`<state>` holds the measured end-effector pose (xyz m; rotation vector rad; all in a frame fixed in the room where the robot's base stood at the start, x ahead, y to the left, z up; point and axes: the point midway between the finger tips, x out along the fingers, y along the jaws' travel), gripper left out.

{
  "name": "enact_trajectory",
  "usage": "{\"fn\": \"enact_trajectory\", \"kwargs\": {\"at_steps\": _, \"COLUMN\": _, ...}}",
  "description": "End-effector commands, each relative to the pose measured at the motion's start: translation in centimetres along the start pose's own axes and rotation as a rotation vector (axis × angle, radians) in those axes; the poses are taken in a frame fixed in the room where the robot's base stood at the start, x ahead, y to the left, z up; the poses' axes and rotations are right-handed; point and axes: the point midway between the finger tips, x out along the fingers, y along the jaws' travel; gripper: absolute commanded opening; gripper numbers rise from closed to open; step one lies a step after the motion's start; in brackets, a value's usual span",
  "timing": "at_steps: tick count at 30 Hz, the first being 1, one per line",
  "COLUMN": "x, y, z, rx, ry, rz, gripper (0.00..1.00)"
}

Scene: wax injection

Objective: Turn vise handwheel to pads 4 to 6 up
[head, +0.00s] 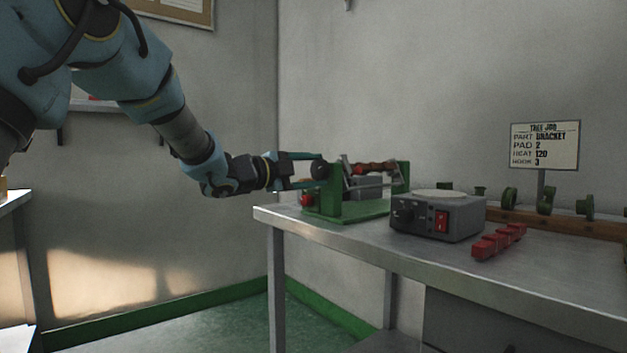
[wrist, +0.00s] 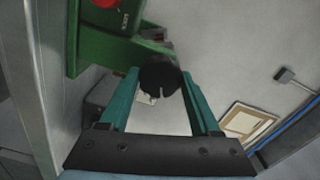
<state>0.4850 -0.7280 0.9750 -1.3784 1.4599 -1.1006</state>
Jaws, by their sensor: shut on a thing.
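The green vise (head: 343,207) stands at the left end of the metal bench, with red pieces (head: 372,168) along its top. Its dark handwheel (head: 319,169) is on the left side of the vise. My gripper (head: 308,171) reaches it from the left. In the wrist view the dark round handwheel (wrist: 160,79) sits between the tips of my two teal fingers (wrist: 160,88), which are shut on it. The vise's green frame (wrist: 105,45) shows at the upper left there. The pad numbers cannot be read.
A grey box with a red switch (head: 437,214) stands right of the vise. A row of red blocks (head: 499,241) lies beside it on the bench (head: 420,262). A job card (head: 545,146) and several green parts on a wooden rack (head: 560,222) stand behind. The bench's front left corner is bare.

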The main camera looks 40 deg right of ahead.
Motion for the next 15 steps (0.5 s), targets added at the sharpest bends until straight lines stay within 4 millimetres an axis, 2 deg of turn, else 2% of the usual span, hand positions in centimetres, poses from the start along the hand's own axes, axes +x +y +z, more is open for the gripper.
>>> {"fn": "enact_trajectory", "kwargs": {"at_steps": 15, "x": -0.03, "y": 0.45, "z": 0.1, "rx": 0.258, "ry": 0.0, "rz": 0.002, "gripper": 0.08}}
